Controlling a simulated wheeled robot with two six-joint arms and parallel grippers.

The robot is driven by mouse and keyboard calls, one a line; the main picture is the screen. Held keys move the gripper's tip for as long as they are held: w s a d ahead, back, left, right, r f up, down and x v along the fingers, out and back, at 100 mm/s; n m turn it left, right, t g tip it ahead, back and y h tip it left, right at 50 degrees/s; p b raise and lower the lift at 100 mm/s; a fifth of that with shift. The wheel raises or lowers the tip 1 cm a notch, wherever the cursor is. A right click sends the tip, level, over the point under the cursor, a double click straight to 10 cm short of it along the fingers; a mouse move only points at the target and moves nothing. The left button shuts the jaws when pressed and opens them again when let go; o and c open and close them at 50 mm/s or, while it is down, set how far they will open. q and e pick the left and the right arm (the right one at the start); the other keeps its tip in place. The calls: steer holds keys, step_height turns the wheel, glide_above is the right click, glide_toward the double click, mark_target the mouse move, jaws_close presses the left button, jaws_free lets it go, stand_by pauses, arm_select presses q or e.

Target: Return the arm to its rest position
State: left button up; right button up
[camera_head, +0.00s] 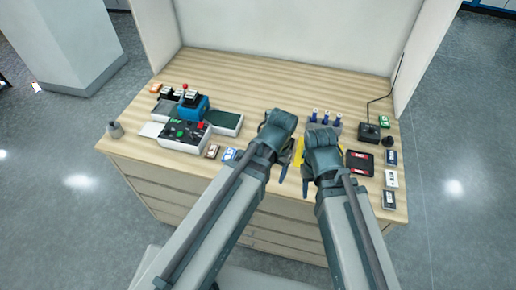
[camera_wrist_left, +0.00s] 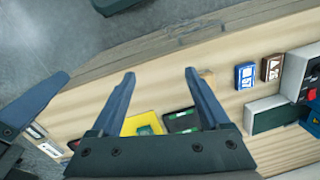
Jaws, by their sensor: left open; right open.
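My left gripper (camera_head: 288,168) is over the front middle of the wooden table (camera_head: 270,75). In the left wrist view its two fingers (camera_wrist_left: 160,75) are spread wide, with nothing between them. My right gripper (camera_head: 322,180) is beside it on the right, also open, its fingers partly covered by my own arm. Both forearms come in from the front edge. A yellow mat (camera_head: 309,152) lies below and between the grippers, mostly hidden; it also shows in the left wrist view (camera_wrist_left: 140,122).
The laminating machine (camera_head: 184,134) with a blue block (camera_head: 193,108) stands at left. Blue-topped bottles (camera_head: 325,117) stand behind the right gripper. A black-and-red tray (camera_head: 360,162), small boxes (camera_head: 391,179) and a joystick box (camera_head: 369,131) are at right. The table's back is clear.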

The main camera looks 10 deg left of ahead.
arm_select(q)
steer(key=s, duration=0.1)
steer(key=s+d, duration=0.1)
steer(key=s, duration=0.1)
steer(key=shift+s+d+m, duration=0.3)
steer(key=shift+m, duration=0.1)
steer(key=shift+f, duration=0.1)
step_height(320, 180, down, 6)
steer(key=b, duration=0.5)
steer(key=shift+r+b, duration=0.25)
steer(key=shift+b, duration=0.1)
